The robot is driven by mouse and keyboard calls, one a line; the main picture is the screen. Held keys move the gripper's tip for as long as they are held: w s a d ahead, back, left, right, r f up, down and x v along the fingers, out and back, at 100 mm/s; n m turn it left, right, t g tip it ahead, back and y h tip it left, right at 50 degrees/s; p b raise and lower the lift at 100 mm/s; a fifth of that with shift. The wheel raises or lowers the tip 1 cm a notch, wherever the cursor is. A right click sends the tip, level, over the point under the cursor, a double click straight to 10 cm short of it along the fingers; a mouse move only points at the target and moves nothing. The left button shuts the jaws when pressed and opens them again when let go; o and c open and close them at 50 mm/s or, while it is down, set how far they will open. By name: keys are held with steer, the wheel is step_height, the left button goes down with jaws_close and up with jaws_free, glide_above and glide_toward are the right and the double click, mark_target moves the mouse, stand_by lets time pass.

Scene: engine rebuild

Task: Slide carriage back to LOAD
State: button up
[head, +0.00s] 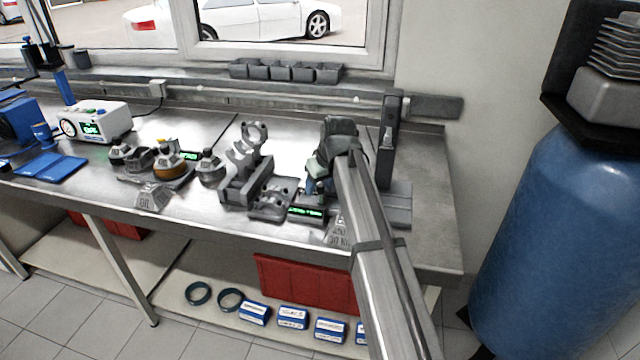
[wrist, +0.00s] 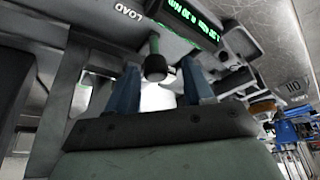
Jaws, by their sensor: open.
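My gripper (head: 314,184) is low over the right part of the bench, largely hidden by my own arm in the head view. In the wrist view my gripper (wrist: 160,72) is open, with one blue finger on each side of a dark round knob (wrist: 155,66) on a green stem. I cannot tell whether the fingers touch it. A pale cylinder shows behind the knob between the fingers. A LOAD label (wrist: 128,12) is printed on the grey plate beside the knob. The carriage cannot be clearly told apart from the grey fixture (head: 262,192) left of my gripper.
A small display with green text (head: 306,212) stands by my gripper, and it also shows in the wrist view (wrist: 187,18). A dark upright column (head: 388,140) rises just right of my gripper.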

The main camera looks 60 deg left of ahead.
steer(key=shift+d+r, duration=0.1)
steer(key=v, duration=1.3)
steer(key=shift+r, duration=0.3)
